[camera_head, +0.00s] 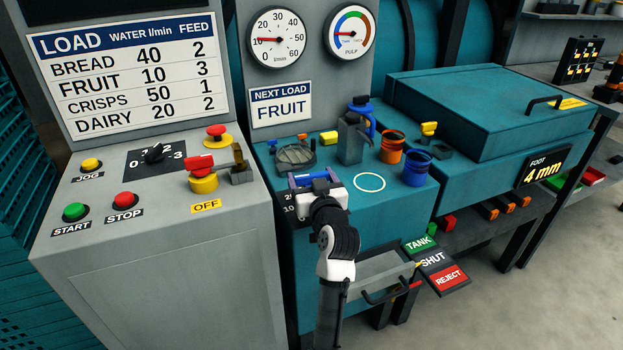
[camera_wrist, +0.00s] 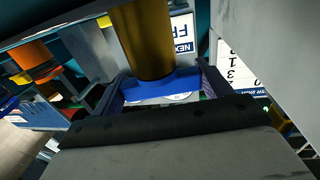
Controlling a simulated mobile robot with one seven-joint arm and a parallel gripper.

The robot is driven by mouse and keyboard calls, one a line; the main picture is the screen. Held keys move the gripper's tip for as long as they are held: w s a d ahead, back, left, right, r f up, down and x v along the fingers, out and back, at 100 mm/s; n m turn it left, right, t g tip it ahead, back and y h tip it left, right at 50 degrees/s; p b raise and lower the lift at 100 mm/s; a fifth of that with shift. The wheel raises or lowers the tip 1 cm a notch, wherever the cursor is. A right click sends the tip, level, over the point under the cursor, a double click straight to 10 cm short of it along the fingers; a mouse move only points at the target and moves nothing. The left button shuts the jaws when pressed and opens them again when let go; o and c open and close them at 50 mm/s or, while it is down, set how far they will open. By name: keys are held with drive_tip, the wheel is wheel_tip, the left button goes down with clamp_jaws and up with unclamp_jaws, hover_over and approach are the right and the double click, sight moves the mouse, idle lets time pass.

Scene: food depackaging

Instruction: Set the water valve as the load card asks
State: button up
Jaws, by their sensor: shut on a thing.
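My gripper (camera_head: 315,184) is at the front left of the teal machine top. It is shut on a blue valve handle (camera_wrist: 160,87), which lies across between the fingers (camera_wrist: 163,92) under a brass stem (camera_wrist: 142,40). The handle's blue bar (camera_head: 318,176) shows just beyond the fingers; my wrist hides the scale beside it except for a few digits. The load card (camera_head: 131,75) lists FRUIT with water 10 and feed 3. The NEXT LOAD sign (camera_head: 281,104) reads FRUIT. The l/min gauge (camera_head: 276,38) has its red needle pointing left, at about 10.
A strainer-like round part (camera_head: 296,156), a grey post with a blue handle (camera_head: 352,135), an orange cup (camera_head: 392,146) and a blue cup (camera_head: 417,166) stand behind and right of my gripper. The control cabinet (camera_head: 170,270) is close on the left. A white ring (camera_head: 370,182) marks clear top.

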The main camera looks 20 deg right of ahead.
drive_tip(key=shift+f+n+y+b, duration=0.25)
drive_tip(key=shift+n+y+b, duration=0.25)
drive_tip(key=shift+b, duration=0.45)
drive_tip(key=shift+r+n+y+b, duration=0.2)
drive_tip(key=shift+n+y+b, duration=0.15)
drive_tip(key=shift+y, duration=0.35)
drive_tip(key=o, duration=1)
drive_tip(key=s+b, duration=0.1)
drive_tip(key=s, duration=0.6)
drive_tip(key=s+b, duration=0.1)
drive_tip(key=s, duration=0.6)
drive_tip(key=shift+d+b, duration=0.2)
drive_tip(key=shift+b, duration=0.2)
